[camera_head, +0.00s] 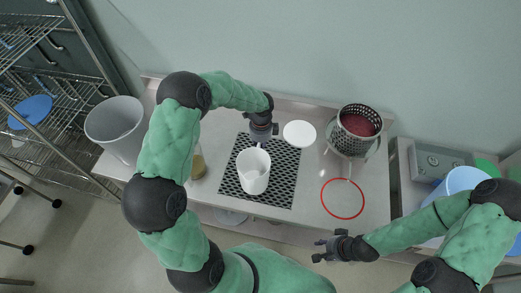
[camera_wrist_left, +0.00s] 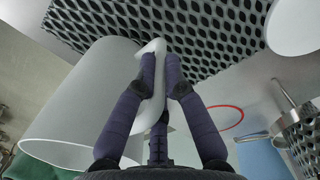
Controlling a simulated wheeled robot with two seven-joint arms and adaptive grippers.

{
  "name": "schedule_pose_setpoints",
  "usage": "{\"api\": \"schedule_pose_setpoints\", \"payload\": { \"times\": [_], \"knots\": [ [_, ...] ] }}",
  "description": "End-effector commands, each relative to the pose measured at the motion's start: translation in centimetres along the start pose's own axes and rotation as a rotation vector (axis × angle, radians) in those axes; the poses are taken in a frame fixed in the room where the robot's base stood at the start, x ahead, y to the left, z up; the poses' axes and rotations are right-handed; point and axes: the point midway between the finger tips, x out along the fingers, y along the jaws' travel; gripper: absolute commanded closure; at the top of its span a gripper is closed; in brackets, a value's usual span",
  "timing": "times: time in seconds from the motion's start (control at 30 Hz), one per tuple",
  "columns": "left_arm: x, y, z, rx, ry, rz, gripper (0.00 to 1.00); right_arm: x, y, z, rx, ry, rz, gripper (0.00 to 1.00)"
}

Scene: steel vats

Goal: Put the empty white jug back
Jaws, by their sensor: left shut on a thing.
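The white jug (camera_head: 253,176) is upright over the black perforated mat (camera_head: 283,191) on the steel table. It looks empty inside. My left gripper (camera_head: 258,141) reaches it from the back and is shut on its handle. In the left wrist view my left gripper (camera_wrist_left: 160,68) has its fingers on both sides of the white handle, and the jug's body (camera_wrist_left: 80,100) fills the left side. I cannot tell whether the jug's base touches the mat. My right gripper (camera_head: 318,249) is open and empty by the table's front edge.
A white disc (camera_head: 299,133), a red ring (camera_head: 342,217) and a perforated steel vessel (camera_head: 344,144) with red contents are to the right. A yellowish container (camera_head: 199,166) stands left of the mat, partly behind my left arm. A grey bucket (camera_head: 114,124) is farther left; a blue bucket (camera_head: 461,181) is at right.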

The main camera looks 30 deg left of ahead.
Motion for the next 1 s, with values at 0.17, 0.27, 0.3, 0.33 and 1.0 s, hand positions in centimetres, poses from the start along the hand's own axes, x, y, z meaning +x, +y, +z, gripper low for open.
{"api": "schedule_pose_setpoints", "payload": {
  "times": [0.17,0.27,0.3,0.33,1.0],
  "knots": [
    [2.5,0.1,-0.1,-0.001,0.002,0.004,1.0,-0.1,-0.1,0.0,0.0,0.0,0.0,0.6],
    [2.8,0.0,-0.1,-0.001,0.001,0.002,1.0,-0.1,-0.1,0.0,0.0,0.0,0.0,0.6],
    [2.7,0.0,-0.1,-0.001,0.001,0.002,1.0,-0.1,-0.1,0.0,0.0,0.0,0.0,0.6],
    [2.7,0.0,-0.1,-0.001,0.001,0.002,1.0,-0.1,-0.1,0.0,0.0,0.0,0.0,0.6],
    [2.9,0.0,-0.2,0.0,0.001,0.003,0.65,0.0,0.0,0.0,0.0,0.0,0.0,0.6]
  ]
}}
